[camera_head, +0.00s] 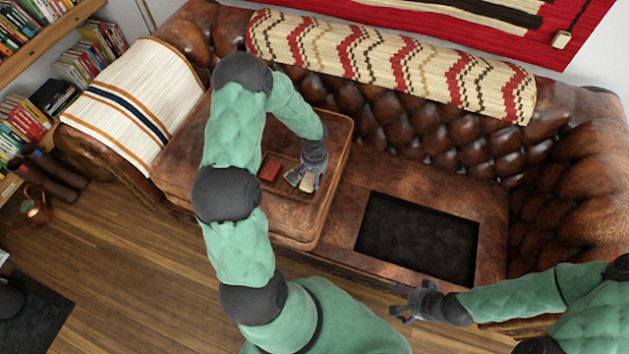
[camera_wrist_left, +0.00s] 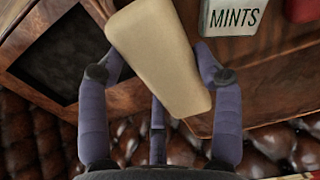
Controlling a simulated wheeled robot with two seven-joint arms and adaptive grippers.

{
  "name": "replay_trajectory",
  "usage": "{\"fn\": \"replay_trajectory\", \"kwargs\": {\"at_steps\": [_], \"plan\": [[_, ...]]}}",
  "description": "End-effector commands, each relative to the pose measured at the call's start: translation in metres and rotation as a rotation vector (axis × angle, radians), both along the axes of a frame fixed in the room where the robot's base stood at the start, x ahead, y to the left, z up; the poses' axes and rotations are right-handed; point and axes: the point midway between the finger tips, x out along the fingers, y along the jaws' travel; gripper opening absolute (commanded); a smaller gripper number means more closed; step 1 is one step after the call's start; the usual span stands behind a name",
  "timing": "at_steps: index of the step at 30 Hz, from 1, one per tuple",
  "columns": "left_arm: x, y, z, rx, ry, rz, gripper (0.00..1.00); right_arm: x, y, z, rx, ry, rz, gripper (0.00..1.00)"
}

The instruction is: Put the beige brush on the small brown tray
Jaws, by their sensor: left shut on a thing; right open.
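The beige brush (camera_head: 306,184) is between the fingers of my left gripper (camera_head: 312,177), above the brown ottoman-like leather surface. My right gripper (camera_head: 402,303) is open and empty, over the floor in front of the sofa.
A pale mints tin (camera_wrist_left: 232,16) and a red item (camera_head: 270,168) sit close to the brush. A black rectangular panel (camera_head: 418,238) lies on the sofa seat to the right.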

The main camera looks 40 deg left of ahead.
Motion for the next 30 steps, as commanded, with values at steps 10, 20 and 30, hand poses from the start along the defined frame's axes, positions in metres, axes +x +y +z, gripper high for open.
{"fn": "replay_trajectory", "kwargs": {"at_steps": [10,20,30], "plan": [[0.0,0.0,-0.03,0.0,-0.001,-0.001,0.25,0.0,0.0,-0.018,0.0,0.0,0.0,0.9],[0.0,-0.001,-0.036,0.0,0.001,-0.001,0.25,0.0,0.0,-0.023,0.0,0.0,0.0,0.9],[-0.001,-0.001,-0.036,-0.001,0.002,-0.001,0.89,0.0,0.0,-0.023,0.0,0.0,0.0,0.9]]}}
